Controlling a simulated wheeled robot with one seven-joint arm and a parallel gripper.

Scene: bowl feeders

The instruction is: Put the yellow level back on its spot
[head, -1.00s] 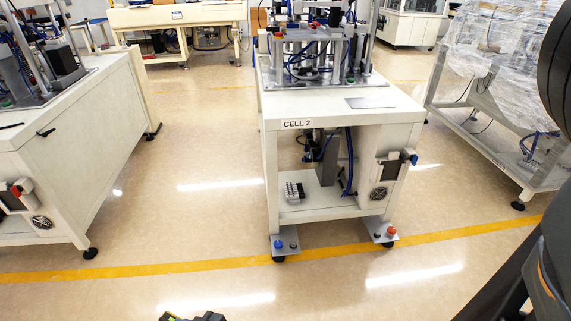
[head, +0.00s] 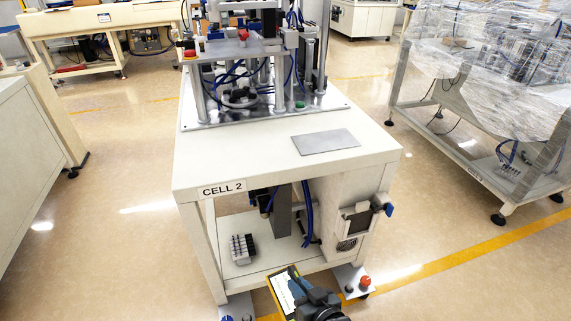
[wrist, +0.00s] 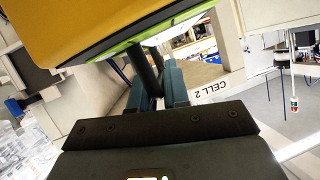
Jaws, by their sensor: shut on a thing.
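The yellow level (head: 281,298) shows at the bottom of the head view, with a pale face and dark edges, partly cut by the frame. My gripper (head: 308,302) is shut on it, in front of the CELL 2 bench and below its top. In the wrist view the level (wrist: 95,25) fills the upper left as a large yellow body with a green and black edge. My gripper's fingers (wrist: 152,88) reach toward it; the exact contact is hidden. A flat grey rectangular plate (head: 325,142) lies on the front right of the bench top; no marking names it as the level's spot.
The CELL 2 bench (head: 290,172) carries a fixture with posts and blue hoses (head: 240,80) behind the plate. A box with a blue knob (head: 362,218) sticks out at its right leg. A wrapped machine (head: 470,90) stands right. Floor is open on both sides.

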